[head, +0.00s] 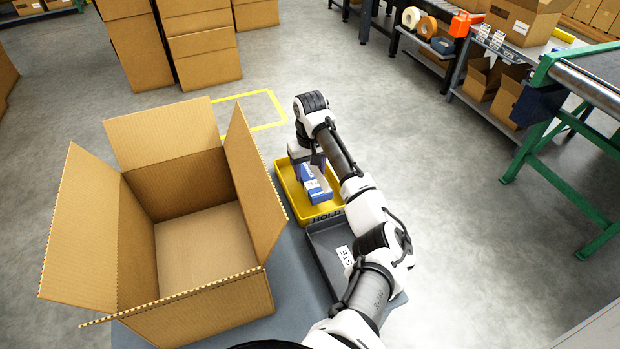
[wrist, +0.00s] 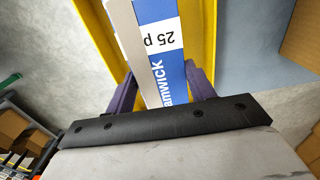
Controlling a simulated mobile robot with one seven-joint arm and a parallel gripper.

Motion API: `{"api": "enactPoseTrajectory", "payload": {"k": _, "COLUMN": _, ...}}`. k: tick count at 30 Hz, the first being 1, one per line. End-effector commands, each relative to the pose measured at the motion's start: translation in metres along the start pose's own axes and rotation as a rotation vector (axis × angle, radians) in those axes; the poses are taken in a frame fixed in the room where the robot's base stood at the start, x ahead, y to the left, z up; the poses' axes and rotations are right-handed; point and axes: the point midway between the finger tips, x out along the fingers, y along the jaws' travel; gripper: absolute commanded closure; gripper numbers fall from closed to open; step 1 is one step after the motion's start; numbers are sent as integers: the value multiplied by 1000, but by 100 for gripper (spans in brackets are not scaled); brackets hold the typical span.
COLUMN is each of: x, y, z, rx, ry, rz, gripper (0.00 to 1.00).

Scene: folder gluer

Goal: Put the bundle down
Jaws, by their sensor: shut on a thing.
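My gripper (head: 305,165) points down over the yellow tray (head: 282,188), which is marked HOLD. Its purple fingers (wrist: 162,96) are shut on the bundle (wrist: 158,62), one finger on each side. The bundle is blue and white with printed lettering, and it also shows in the head view (head: 320,194), partly hidden by my gripper. It is inside the outline of the yellow tray, whose walls show on both sides of it in the wrist view (wrist: 204,35). I cannot tell whether the bundle touches the tray floor.
A large open cardboard box (head: 205,245) stands left of the yellow tray on the grey surface (head: 290,260). A dark grey tray (head: 318,262), its label partly hidden, is in front of the yellow one, under my arm. Shelves and a green-framed conveyor (head: 545,175) are at right.

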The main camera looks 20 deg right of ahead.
Motion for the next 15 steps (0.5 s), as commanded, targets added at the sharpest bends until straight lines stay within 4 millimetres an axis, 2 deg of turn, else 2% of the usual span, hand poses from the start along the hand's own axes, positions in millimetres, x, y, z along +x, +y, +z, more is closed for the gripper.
{"api": "enactPoseTrajectory", "payload": {"k": 7, "x": 35, "y": 0, "z": 0, "rx": 0, "ry": -1, "rz": -1, "gripper": 72}}
{"api": "enactPoseTrajectory", "payload": {"k": 15, "x": 41, "y": 0, "z": 0, "rx": -1, "ry": 0, "rz": 0, "gripper": 72}}
